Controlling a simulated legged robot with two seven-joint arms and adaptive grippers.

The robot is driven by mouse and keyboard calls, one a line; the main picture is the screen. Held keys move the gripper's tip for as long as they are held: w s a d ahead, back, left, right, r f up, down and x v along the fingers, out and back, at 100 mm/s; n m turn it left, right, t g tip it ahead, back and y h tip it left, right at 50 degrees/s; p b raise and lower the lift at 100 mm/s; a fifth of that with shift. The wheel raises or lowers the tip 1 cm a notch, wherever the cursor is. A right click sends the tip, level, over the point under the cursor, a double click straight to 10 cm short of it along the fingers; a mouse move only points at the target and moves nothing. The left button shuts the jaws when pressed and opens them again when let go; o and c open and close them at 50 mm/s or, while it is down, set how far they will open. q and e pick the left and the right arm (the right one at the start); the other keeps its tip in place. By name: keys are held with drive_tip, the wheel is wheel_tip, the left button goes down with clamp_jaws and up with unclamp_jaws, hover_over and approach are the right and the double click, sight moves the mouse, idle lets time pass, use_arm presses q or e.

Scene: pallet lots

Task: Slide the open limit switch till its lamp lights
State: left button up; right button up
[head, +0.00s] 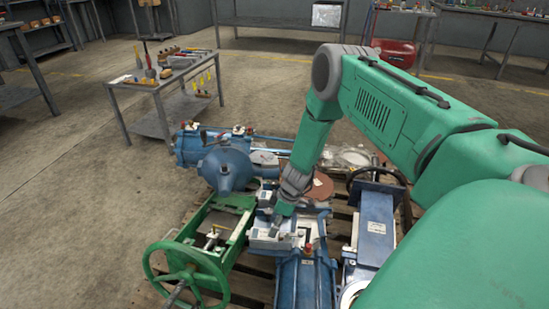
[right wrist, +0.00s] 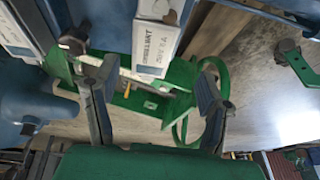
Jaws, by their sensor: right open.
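A green valve frame (head: 232,222) with a green handwheel (head: 187,272) lies on the pallet at the front left. A small pale fitting (head: 212,236) sits on this frame; it may be a limit switch, but it is too small to tell, and I see no clearly lit lamp. My right gripper (head: 278,222) is over a white box (head: 270,238), right of the green frame. In the right wrist view its two fingers (right wrist: 150,80) stand wide apart with nothing held. The green frame (right wrist: 120,92) and handwheel (right wrist: 183,132) show beyond them. My left gripper is out of view.
A blue actuator (head: 228,168) lies behind the green frame. Blue cylinders (head: 303,285) and another blue unit (head: 374,235) crowd the pallet at the right. In the right wrist view a white labelled box (right wrist: 157,40) is close to the fingers. A tool table (head: 165,82) stands behind left.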

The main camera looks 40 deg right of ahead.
sight(267, 234)
drive_tip(key=shift+w+d, duration=0.35)
drive_tip(key=shift+w, duration=0.1)
drive_tip(key=b+x, duration=0.6)
drive_tip(key=x, duration=0.1)
drive_tip(key=shift+w+a+f, duration=0.1)
drive_tip(key=shift+a+f, duration=0.05)
drive_tip(key=shift+f, duration=0.25)
drive_tip(key=shift+b+x, duration=0.55)
drive_tip(key=shift+x, duration=0.25)
drive_tip(key=shift+w+a, duration=0.1)
drive_tip(key=shift+r, duration=0.1)
drive_tip(key=shift+c, duration=0.5)
drive_tip(key=c, duration=1.2)
